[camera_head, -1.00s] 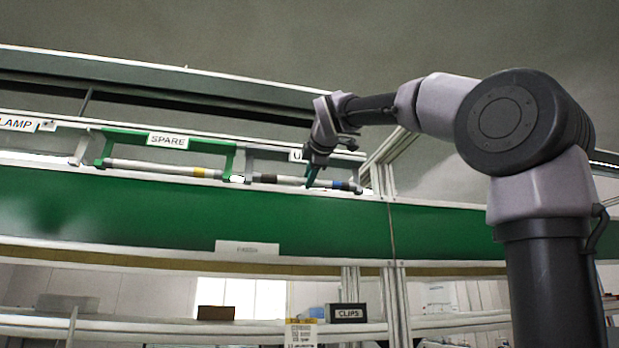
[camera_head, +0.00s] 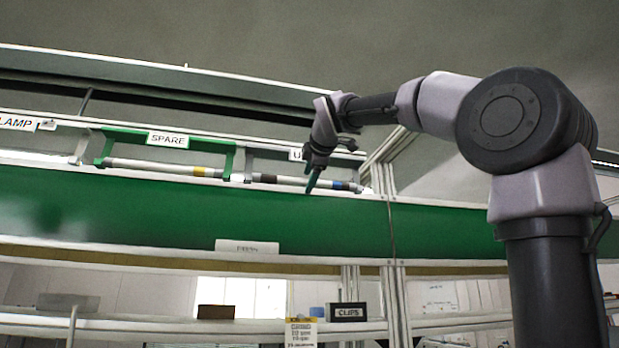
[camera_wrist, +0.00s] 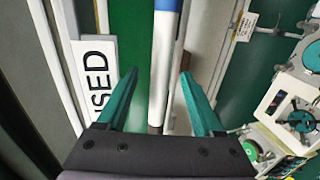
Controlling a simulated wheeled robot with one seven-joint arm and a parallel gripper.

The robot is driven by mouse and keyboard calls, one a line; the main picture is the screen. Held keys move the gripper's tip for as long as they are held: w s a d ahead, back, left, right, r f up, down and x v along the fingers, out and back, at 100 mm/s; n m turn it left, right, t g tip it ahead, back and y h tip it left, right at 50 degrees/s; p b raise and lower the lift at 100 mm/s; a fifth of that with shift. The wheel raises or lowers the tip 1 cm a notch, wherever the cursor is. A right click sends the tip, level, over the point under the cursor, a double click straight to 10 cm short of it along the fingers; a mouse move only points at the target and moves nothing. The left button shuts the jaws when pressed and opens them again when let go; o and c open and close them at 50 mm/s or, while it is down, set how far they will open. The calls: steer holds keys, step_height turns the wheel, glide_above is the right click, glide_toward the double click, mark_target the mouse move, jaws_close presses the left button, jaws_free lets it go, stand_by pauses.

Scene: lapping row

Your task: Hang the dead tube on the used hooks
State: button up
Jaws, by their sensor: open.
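A white tube (camera_head: 290,180) with a brown band and a blue-and-dark band lies along the grey hooks under the label beginning with U (camera_head: 297,155). The wrist view shows that sign (camera_wrist: 95,80) ending in "SED". My gripper (camera_head: 313,181) is at the tube's right part. In the wrist view my gripper (camera_wrist: 158,75) is open, its two teal fingers on either side of the tube (camera_wrist: 162,70), with gaps visible beside it. The tube's blue band is at the top of that view. Whether both tube ends rest fully in the hooks is not clear.
Green SPARE hooks (camera_head: 104,148) left of the used hooks hold a tube with a yellow band (camera_head: 160,168). A LAMP label (camera_head: 17,122) is at far left. A green panel (camera_head: 200,208) runs below. A CLIPS box (camera_head: 348,312) stands on a lower shelf. A post (camera_head: 394,240) stands right.

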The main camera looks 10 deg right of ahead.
steer(key=v, duration=1.1)
steer(key=shift+w+f, duration=0.1)
steer(key=shift+f, duration=0.05)
steer(key=s+d+f+m+g, duration=0.1)
steer(key=f+m, duration=0.6)
steer(key=f, duration=0.9)
steer(key=s+d+f+m+g+y, duration=0.1)
steer(key=s+f+m+g, duration=0.3)
steer(key=f, duration=1.2)
steer(key=s+d+f+m+g+y, duration=0.1)
steer(key=s+d+f+m+g, duration=0.2)
steer(key=f+m, duration=0.8)
step_height(320, 180, down, 5)
steer(key=shift+s+d+f, duration=0.15)
steer(key=shift+s+d, duration=0.05)
steer(key=shift+s, duration=0.3)
